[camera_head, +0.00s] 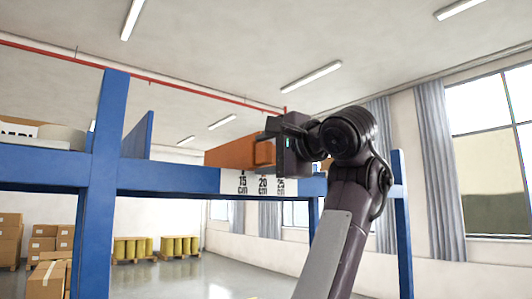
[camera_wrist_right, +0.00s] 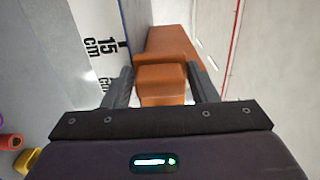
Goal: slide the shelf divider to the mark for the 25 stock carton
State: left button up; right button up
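The orange-brown shelf divider (camera_head: 228,153) stands on the blue shelf behind the white label strip. Its block-shaped handle (camera_head: 264,153) sticks out at the front, near the 20 cm mark. The strip (camera_head: 260,184) reads 15, 20 and 25 cm from left to right. My right gripper (camera_head: 268,140) is at the handle. The gripper hides part of the divider's right end. My left gripper is not in view.
The blue shelf beam (camera_head: 160,178) runs between blue uprights (camera_head: 104,150). Cartons (camera_head: 48,280) and yellow drums (camera_head: 180,246) stand on the floor behind.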

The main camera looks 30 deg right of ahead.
jog(key=c, duration=0.6)
jog(key=shift+o, duration=0.2)
jog(key=shift+d+b, duration=0.35)
jog(key=shift+d, duration=0.15)
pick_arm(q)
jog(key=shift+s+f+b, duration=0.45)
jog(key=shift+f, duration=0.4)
pick_arm(e)
jog(key=d, duration=0.4)
jog(key=shift+w+d, duration=0.15)
jog(key=shift+w, duration=0.1)
jog(key=o, duration=1)
jog(key=shift+o, duration=0.7)
jog(key=shift+w+a, duration=0.1)
jog(key=shift+a, duration=0.1)
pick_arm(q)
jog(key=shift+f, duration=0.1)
